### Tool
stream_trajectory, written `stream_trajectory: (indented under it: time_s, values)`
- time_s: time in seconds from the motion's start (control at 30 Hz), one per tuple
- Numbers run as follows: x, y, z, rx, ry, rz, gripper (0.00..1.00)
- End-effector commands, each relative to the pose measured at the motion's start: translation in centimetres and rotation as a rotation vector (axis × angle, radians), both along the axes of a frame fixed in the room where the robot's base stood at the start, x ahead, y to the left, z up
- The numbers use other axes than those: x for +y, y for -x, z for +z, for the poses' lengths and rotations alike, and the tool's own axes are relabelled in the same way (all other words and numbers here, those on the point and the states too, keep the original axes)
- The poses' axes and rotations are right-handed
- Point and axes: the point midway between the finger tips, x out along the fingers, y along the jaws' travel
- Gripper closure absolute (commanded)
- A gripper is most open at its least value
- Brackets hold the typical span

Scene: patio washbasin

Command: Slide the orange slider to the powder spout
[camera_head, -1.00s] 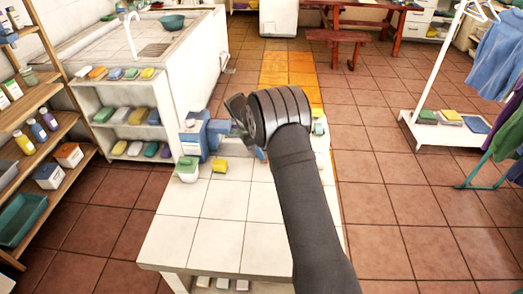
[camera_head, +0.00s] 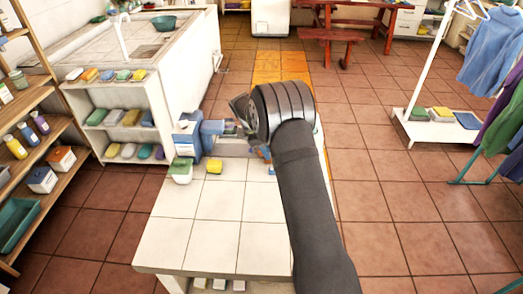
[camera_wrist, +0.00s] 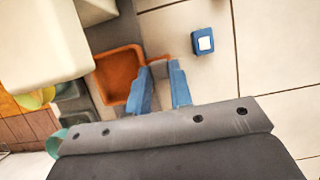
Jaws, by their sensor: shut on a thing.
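The orange slider (camera_wrist: 119,72) shows in the wrist view as an open, tray-like orange part with a narrow tab on its right side. The blue fingers of my gripper (camera_wrist: 161,68) are closed around this tab, one finger on each side. In the head view my gripper (camera_head: 241,112) is over the back of the white tiled table, right of a blue machine (camera_head: 187,138). There the dark wrist hides the slider and the fingertips. I cannot make out the powder spout for certain in either view.
A small blue box with a white top (camera_wrist: 202,43) lies on the tiles to the right. A pale block (camera_wrist: 45,40) stands left of the slider. The table's front (camera_head: 215,245) is clear.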

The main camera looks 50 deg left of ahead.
Motion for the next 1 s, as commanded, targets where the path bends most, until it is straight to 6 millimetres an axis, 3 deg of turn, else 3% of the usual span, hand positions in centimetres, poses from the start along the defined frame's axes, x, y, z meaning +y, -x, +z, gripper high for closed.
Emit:
stream_trajectory:
  time_s: [0.07,0.1,0.2,0.47,0.63,1.0]
  values:
    - [0.0,0.0,0.0,-0.001,0.001,0.0,1.0]
    - [0.0,0.0,0.0,-0.001,0.001,0.0,0.74]
    - [0.0,0.0,0.0,-0.001,0.001,0.0,0.58]
    - [0.0,0.0,0.0,0.0,0.0,0.0,0.58]
    - [0.4,0.4,1.2,-0.001,-0.001,0.001,0.58]
    - [2.8,2.7,9.2,-0.002,-0.003,0.002,0.58]
